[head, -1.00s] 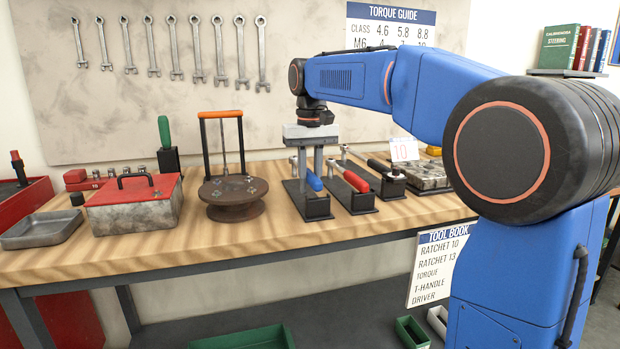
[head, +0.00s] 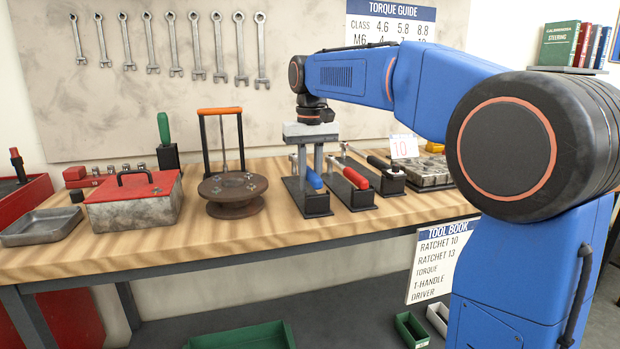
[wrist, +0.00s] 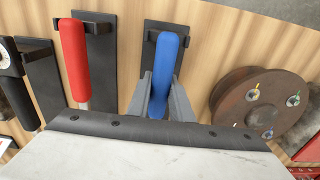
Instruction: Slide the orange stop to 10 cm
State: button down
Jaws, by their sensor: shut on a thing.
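My gripper (head: 312,172) points down over the bench, its two grey fingers shut on a blue handle (head: 314,181). In the wrist view the fingers (wrist: 163,88) lie on either side of this blue handle (wrist: 168,58), which is still at its black holder (wrist: 152,30). I cannot make out an orange stop or a centimetre scale.
A red handle (head: 356,179) in its own black holder stands close to the right, with a black-handled tool (head: 384,165) beyond. A red-lidded box (head: 133,187) and a grey tray (head: 42,227) stand at left. Bare wood lies along the bench's front.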

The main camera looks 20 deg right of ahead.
jog(key=shift+f, duration=0.75)
jog(key=c, duration=1.5)
grip_release()
jog(key=r, duration=1.7)
jog(key=shift+s+r, duration=0.2)
jog(key=shift+s, duration=0.1)
jog(key=s+d+f+t, duration=0.1)
jog(key=s+d+f, duration=0.1)
jog(key=s+f, duration=0.9)
jog(key=s+d+f+t, duration=0.2)
jog(key=s+f, duration=0.8)
jog(key=f, duration=0.3)
jog(key=s+d+f+t, duration=0.1)
jog(key=s+d+f, duration=0.2)
jog(key=s+f, duration=0.8)
jog(key=shift+s+f, duration=0.15)
jog(key=shift+f, duration=0.35)
jog(key=shift+s+f, duration=0.15)
jog(key=shift+f, duration=0.35)
